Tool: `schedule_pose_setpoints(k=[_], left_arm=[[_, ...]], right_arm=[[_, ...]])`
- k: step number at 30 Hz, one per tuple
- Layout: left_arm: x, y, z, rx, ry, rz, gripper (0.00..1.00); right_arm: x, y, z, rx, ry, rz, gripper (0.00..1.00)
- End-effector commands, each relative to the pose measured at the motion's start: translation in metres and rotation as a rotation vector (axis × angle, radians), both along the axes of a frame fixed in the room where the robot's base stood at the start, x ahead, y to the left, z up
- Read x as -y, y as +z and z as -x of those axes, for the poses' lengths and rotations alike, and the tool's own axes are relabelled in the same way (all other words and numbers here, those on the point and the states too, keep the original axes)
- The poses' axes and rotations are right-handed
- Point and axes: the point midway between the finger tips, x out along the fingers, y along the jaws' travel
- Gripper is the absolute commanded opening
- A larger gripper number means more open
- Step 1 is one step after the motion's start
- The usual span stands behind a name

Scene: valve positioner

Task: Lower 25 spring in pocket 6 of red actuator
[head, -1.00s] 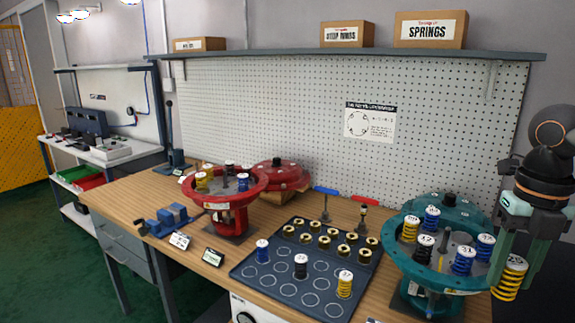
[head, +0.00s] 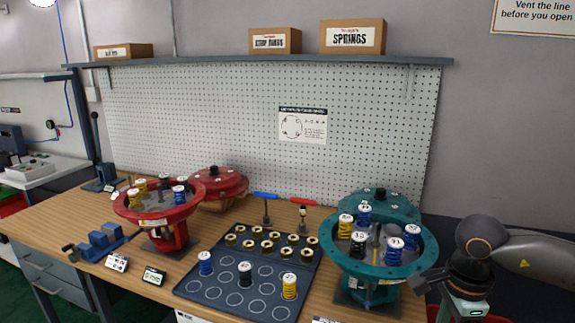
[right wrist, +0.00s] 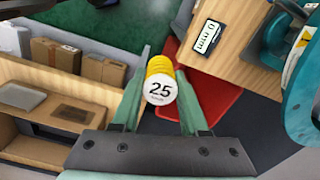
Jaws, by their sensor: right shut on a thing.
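My right gripper (right wrist: 160,82) is shut on a yellow spring (right wrist: 160,66), whose white end reads 25, in the right wrist view. In the head view only the dark wrist and green hand top of that arm show at the lower right; the fingers and spring are below the frame. The red actuator (head: 165,229) stands open at the left of the bench, far from this gripper. Yellow, black and blue springs stand in its bowl. Pocket numbers are too small to read. My left gripper is not in view.
A teal actuator (head: 352,264) holding several springs stands between the right arm and the dark tray (head: 217,292). The tray holds three springs and several brass parts. The red lid (head: 218,184) and two small valves lie behind. A blue vise (head: 97,244) stands left.

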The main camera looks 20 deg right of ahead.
Motion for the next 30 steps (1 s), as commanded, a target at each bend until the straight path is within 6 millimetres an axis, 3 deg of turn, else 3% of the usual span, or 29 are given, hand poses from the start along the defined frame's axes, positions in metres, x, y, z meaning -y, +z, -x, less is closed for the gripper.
schedule_pose_setpoints(k=[9, 18, 24, 30], left_arm=[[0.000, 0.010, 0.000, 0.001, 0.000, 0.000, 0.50], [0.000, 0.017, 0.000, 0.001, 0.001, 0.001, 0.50], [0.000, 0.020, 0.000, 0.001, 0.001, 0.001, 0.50], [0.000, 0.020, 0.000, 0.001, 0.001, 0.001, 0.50]], right_arm=[[-0.080, -0.021, -0.023, 0.009, 0.791, -0.002, 0.00], [-0.158, -0.014, -0.044, 0.007, 1.550, 0.004, 0.00], [-0.190, -0.005, -0.052, 0.002, 1.878, 0.005, 0.00], [-0.201, -0.002, -0.054, 0.001, 1.998, 0.003, 0.00]])
